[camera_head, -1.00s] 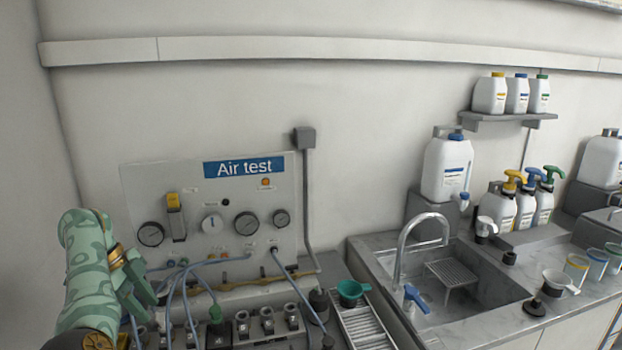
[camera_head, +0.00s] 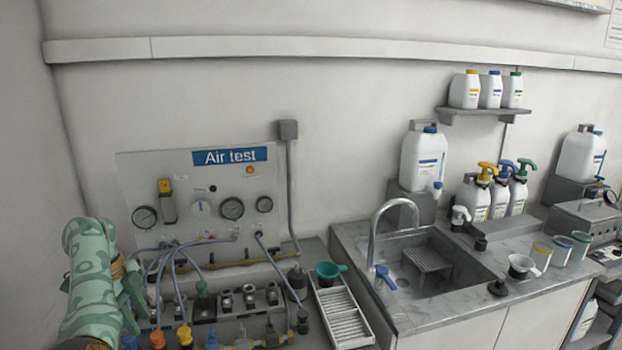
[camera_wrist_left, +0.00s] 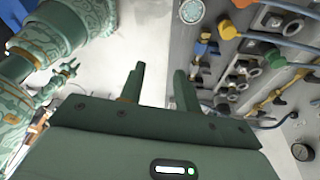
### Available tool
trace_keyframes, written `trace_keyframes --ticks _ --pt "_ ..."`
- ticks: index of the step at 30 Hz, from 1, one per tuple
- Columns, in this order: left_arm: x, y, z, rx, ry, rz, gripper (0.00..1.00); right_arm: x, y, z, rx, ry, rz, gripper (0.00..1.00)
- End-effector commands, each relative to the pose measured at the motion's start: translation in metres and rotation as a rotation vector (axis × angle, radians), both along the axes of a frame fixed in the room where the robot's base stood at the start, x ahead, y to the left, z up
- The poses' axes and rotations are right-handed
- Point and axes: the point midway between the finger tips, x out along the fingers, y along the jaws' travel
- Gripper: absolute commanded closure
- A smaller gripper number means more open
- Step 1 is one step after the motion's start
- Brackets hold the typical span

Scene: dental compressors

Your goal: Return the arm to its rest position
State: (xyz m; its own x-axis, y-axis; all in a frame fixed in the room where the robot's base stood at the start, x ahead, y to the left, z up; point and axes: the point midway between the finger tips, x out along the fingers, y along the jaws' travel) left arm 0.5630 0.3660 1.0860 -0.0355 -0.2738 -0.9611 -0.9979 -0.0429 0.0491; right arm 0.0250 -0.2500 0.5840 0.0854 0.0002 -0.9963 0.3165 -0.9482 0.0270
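My left arm, patterned green, comes in at the lower left of the head view. Its gripper (camera_head: 132,290) is beside the left edge of the air test panel (camera_head: 135,185), partly hidden by the arm. In the left wrist view the two fingers of the left gripper (camera_wrist_left: 160,88) stand apart with nothing between them, so it is open and empty. A small green gripper-like shape (camera_wrist_left: 66,72) at the left of that view seems to be my right gripper; it is too small to tell its state. The right gripper does not show in the head view.
Hoses, valves and coloured fittings (camera_head: 203,300) crowd the bench below the panel, close to the left gripper. The sink (camera_head: 452,290) is further right. Wall space above the panel is clear.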

Motion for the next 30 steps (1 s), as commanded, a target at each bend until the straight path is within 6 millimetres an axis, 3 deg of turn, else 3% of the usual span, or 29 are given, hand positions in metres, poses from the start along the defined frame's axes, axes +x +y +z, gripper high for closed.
trace_keyframes --ticks 11,17,21,23,26,27,30 --pt "-0.037 0.047 -0.055 0.301 0.154 -0.141 0.67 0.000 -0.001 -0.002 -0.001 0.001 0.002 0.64" --pt "-0.076 0.103 -0.093 0.640 0.347 -0.373 0.67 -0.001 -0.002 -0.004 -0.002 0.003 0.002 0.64" --pt "-0.105 0.163 -0.116 1.099 0.653 -0.873 0.67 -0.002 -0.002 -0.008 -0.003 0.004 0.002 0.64" --pt "-0.100 0.172 -0.124 1.274 0.781 -1.160 0.67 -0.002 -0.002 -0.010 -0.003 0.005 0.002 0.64" --pt "-0.083 0.152 -0.155 1.491 0.965 -1.710 0.67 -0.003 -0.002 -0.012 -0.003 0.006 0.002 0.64" --pt "-0.077 0.136 -0.174 1.544 1.018 -1.933 0.67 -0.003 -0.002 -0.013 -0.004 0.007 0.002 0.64" --pt "-0.075 0.096 -0.220 1.594 1.089 -2.359 0.67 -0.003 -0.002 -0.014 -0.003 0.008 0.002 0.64"
